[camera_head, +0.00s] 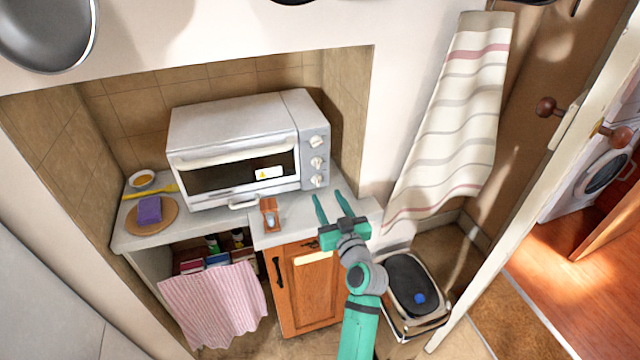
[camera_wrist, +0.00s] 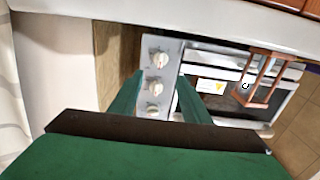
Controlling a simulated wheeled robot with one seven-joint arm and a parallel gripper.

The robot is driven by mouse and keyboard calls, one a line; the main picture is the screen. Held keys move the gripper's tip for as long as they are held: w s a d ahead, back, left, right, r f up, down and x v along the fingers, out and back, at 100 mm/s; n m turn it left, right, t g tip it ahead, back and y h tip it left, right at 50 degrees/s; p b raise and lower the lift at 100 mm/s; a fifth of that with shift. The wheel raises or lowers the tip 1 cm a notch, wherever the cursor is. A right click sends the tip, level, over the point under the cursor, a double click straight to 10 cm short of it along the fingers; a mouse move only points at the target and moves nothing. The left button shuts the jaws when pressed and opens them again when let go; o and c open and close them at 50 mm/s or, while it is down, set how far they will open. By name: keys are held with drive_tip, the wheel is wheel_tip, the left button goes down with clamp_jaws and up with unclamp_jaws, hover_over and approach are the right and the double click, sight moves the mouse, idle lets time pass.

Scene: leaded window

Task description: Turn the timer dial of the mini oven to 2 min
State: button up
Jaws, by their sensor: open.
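The white mini oven (camera_head: 233,129) stands on the counter in the alcove. Its right-hand panel has three pale round dials in a column: upper (camera_head: 316,141), middle (camera_head: 317,162) and lower (camera_head: 318,180). The dials also show in the wrist view, one near the top (camera_wrist: 158,59), one in the middle (camera_wrist: 155,86) and one lower (camera_wrist: 152,110). Their markings are too small to read, so I cannot tell which is the timer. My gripper (camera_head: 330,197) is open and empty, in front of the dial panel. In the wrist view its fingers (camera_wrist: 160,78) flank the dial column in the picture, seemingly apart from it.
A wooden-framed object (camera_head: 269,214) stands on the counter before the oven. A round board (camera_head: 165,222) with a purple sponge (camera_head: 149,209) lies at left. The alcove's right wall (camera_head: 349,110) rises beside the oven. A pedal bin (camera_head: 411,283) stands below right.

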sight(318, 180)
drive_tip(key=x, duration=0.8)
drive_tip(key=c, duration=1)
